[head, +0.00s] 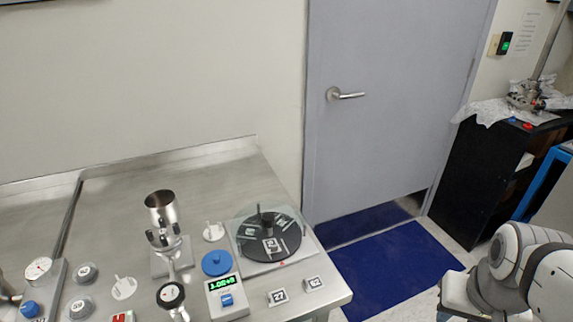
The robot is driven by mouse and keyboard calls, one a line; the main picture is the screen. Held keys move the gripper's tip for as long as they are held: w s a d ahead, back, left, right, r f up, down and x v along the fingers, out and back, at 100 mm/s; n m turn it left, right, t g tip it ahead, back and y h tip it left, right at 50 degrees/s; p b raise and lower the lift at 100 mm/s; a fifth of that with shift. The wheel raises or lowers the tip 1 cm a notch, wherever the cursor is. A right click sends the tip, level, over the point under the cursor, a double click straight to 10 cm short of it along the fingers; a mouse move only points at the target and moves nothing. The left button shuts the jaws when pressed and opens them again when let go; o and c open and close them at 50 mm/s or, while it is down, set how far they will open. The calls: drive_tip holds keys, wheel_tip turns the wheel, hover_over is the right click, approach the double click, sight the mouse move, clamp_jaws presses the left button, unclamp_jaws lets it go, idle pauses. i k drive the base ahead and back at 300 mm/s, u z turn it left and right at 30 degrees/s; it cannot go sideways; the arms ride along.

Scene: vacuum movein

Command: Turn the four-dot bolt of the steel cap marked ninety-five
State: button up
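Two round steel caps stand on the left of the steel bench: an upper cap (86,272) and a lower cap (80,308) near the bottom edge. Both carry small dark markings on pale labels; I cannot read ninety-five for certain on either. Bolts and their dots are too small to make out. My arm's white and grey links show at the lower right, beyond the bench's right end and well away from the caps. My gripper is outside the picture.
A blue mat (395,268) lies before a grey door (395,110).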

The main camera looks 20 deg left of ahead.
sight(162, 238)
drive_tip(key=z, duration=0.5)
drive_tip(key=k, duration=1.25)
drive_tip(key=u, duration=1.35)
drive_tip(key=i, duration=1)
drive_tip(key=u, duration=0.05)
